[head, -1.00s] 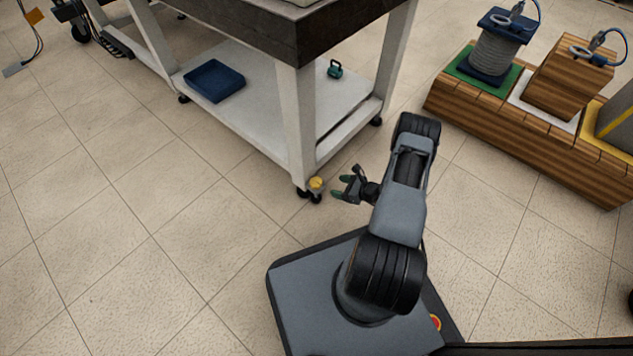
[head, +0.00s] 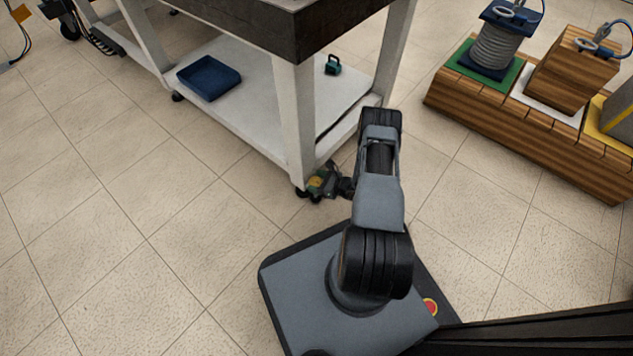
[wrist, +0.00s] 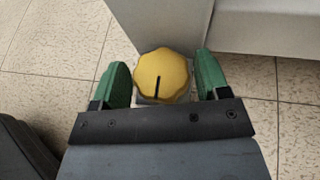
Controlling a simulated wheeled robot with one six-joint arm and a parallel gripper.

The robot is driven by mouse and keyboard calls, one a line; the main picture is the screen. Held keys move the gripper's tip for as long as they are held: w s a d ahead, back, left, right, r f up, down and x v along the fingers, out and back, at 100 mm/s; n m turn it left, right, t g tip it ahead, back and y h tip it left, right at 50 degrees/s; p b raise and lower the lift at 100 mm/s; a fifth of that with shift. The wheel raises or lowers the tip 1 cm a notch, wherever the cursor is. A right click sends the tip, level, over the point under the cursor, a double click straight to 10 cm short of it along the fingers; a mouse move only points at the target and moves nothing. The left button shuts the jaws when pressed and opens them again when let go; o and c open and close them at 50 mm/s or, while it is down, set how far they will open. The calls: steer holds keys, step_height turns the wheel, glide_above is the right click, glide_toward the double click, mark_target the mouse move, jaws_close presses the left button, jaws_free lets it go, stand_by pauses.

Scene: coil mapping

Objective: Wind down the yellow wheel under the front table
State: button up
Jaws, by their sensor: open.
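The yellow wheel (wrist: 161,75) is a scalloped knob with a black line on its face, beside the foot of the white table leg (wrist: 172,22). In the head view the wheel (head: 315,182) is small and partly covered by my gripper (head: 322,180). In the wrist view my gripper (wrist: 162,85) is open, with one green finger on each side of the wheel. The front table (head: 293,120) has a dark top and a white lower shelf.
A blue tray (head: 209,78) and a small teal weight (head: 333,65) sit on the lower shelf. A wooden stand (head: 500,120) with a grey coil (head: 495,47) and a wooden block (head: 566,75) is at the right. Tiled floor to the left is clear.

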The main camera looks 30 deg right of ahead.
steer(key=shift+c, duration=0.3)
steer(key=c, duration=0.6)
steer(key=shift+a+r+m+t+h+p, duration=0.1)
steer(key=shift+r+m+t+h+p, duration=0.05)
steer(key=shift+m+t+h+p, duration=0.4)
steer(key=shift+a+m+t+h+p, duration=0.1)
steer(key=shift+m+t+h+p, duration=0.45)
steer(key=shift+m+h, duration=1.4)
steer(key=o, duration=0.7)
steer(key=shift+c, duration=0.2)
